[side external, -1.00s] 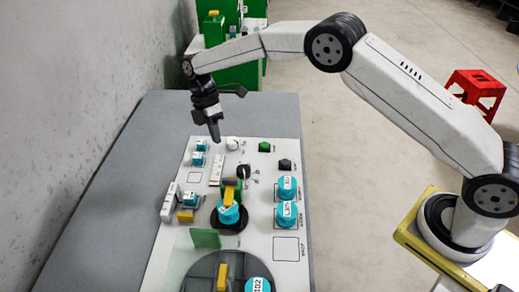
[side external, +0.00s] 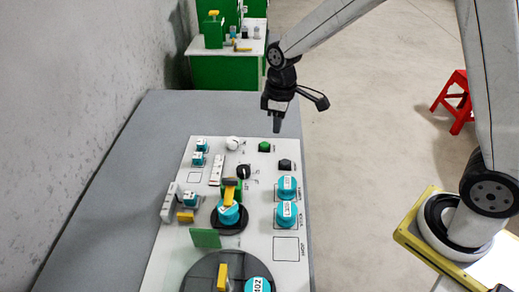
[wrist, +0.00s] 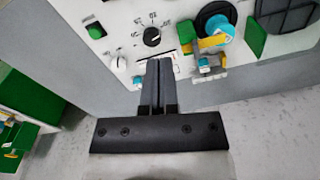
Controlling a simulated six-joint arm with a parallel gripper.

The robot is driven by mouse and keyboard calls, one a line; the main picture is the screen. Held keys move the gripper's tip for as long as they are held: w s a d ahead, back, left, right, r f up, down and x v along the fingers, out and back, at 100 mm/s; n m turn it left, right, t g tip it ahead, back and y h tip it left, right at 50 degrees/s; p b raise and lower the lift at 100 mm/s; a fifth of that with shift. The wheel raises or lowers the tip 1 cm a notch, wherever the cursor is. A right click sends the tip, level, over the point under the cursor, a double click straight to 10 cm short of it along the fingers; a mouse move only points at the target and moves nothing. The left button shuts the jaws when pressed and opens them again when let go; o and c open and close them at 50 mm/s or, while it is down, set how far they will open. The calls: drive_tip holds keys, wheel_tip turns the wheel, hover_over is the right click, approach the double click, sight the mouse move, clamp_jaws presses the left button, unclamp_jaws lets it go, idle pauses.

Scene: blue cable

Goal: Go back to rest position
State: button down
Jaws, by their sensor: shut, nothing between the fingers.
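My gripper (side external: 277,126) is shut and empty. In the side external view it hangs fingers down, above the far right part of the white control panel (side external: 262,205), apart from it. In the wrist view its two dark fingers (wrist: 159,64) lie together with nothing between them. No blue cable can be made out in these views.
The panel lies on a grey table (side external: 110,190) and carries a black knob (wrist: 152,37), a green button (side external: 264,147), a black button (side external: 285,165), teal parts (side external: 287,187) and a yellow handle (side external: 230,193). A wall (side external: 70,80) stands left. A red stool (side external: 455,102) stands on the floor.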

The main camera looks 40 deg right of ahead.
drive_tip(key=s+d+m+t, duration=0.1)
drive_tip(key=s+d+m, duration=0.1)
drive_tip(key=s, duration=0.5)
drive_tip(key=s+d+m+t, duration=0.1)
drive_tip(key=s+d+m, duration=0.1)
drive_tip(key=s+m, duration=0.2)
drive_tip(key=s, duration=0.2)
drive_tip(key=shift+s+d+f+m, duration=0.25)
drive_tip(key=shift+s+f+m, duration=0.05)
drive_tip(key=shift+s, duration=0.05)
